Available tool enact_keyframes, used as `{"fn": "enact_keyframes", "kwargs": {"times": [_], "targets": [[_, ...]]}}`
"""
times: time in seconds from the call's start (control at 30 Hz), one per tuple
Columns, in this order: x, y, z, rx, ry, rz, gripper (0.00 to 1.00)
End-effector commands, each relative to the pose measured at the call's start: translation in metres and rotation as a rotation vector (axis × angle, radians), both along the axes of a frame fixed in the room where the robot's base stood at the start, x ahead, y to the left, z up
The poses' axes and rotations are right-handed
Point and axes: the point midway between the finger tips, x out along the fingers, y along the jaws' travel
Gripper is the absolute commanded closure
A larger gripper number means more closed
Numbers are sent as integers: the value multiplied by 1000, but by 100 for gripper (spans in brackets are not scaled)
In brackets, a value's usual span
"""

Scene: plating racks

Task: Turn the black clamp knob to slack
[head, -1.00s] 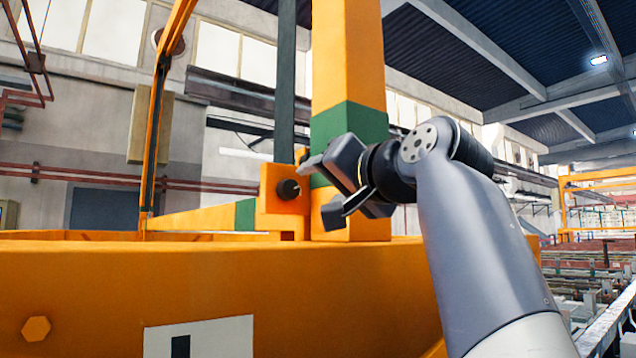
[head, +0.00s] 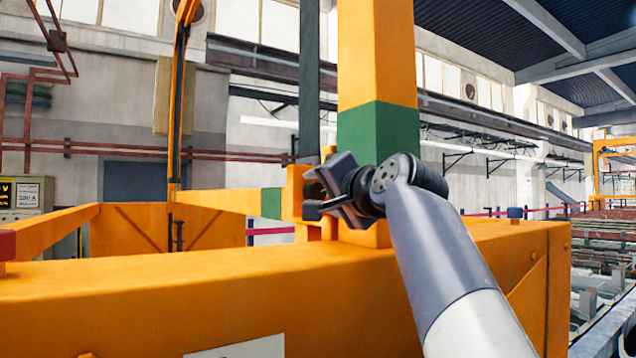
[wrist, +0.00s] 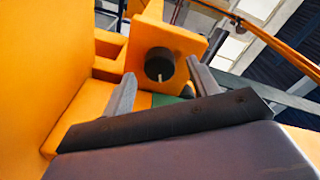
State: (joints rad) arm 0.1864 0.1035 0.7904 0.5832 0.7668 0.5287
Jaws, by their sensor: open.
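The black clamp knob (wrist: 160,63) is a dark round cylinder on an orange plate (wrist: 172,40). A pale mark or slot shows at its lower edge in the wrist view. My gripper (wrist: 160,70) is open, with its grey fingers to the left and right of the knob in that view. The knob appears between or just beyond the fingertips; I cannot tell if they are around it. In the head view my gripper (head: 318,188) overlaps the knob and hides much of it, and the orange plate (head: 294,193) stands beside the green-banded post.
An orange post (head: 375,60) with a green band stands right behind my gripper. A wide orange beam (head: 180,295) runs below it across the front. A dark upright bar (head: 309,80) rises behind the plate. Railings and rack lines lie to the right.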

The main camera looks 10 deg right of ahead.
Motion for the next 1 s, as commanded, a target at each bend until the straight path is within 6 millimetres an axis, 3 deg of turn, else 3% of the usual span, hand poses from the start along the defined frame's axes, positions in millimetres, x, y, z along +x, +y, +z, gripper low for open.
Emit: {"fn": "enact_keyframes", "kwargs": {"times": [0.13, 0.43, 1.0], "targets": [[12, 3, 1, 0, 0, 0, 43], [14, 3, 0, -1, -1, -1, 43], [13, 3, 0, -1, 0, 0, 88]]}}
